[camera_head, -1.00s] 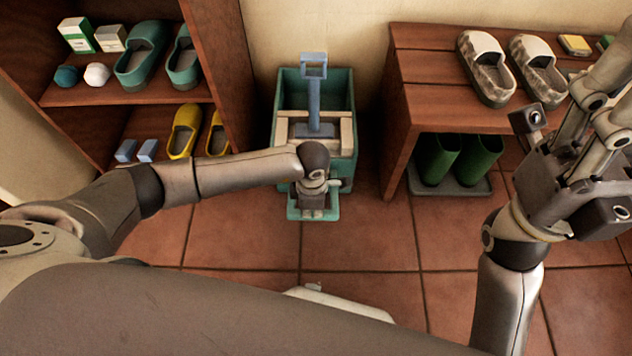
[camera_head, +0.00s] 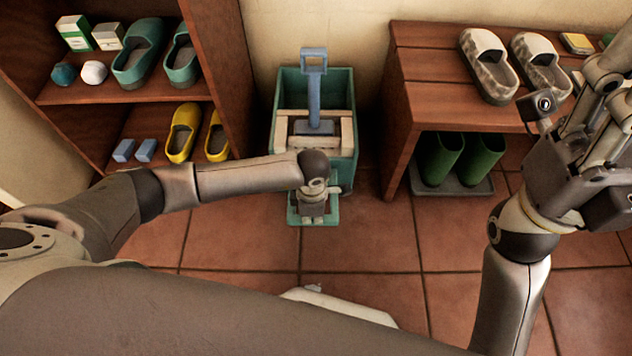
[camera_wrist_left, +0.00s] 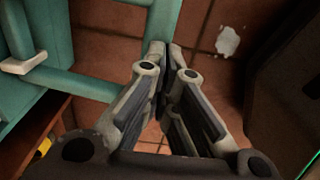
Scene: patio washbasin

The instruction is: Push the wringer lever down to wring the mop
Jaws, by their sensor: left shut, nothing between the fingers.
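The teal mop bucket (camera_head: 345,95) stands against the wall, with a pale wringer frame (camera_head: 346,133) across its top. A blue shaft with a loop grip (camera_head: 314,85) stands upright in the wringer on a flat blue block. I cannot tell whether it is the mop or the lever. A low teal frame (camera_head: 297,217) juts out at the bucket's front. My left gripper (camera_head: 313,217) points down over this frame, shut and empty. In the left wrist view its fingertips (camera_wrist_left: 165,52) are close to the teal bar (camera_wrist_left: 78,84); contact is unclear. My right gripper (camera_head: 605,95) is raised at the right edge, fingertips partly cut off.
A wooden shelf (camera_head: 225,60) with shoes and small boxes stands left of the bucket. A wooden bench (camera_head: 430,70) stands right, with patterned clogs (camera_head: 486,65) on top and green boots (camera_head: 440,158) below.

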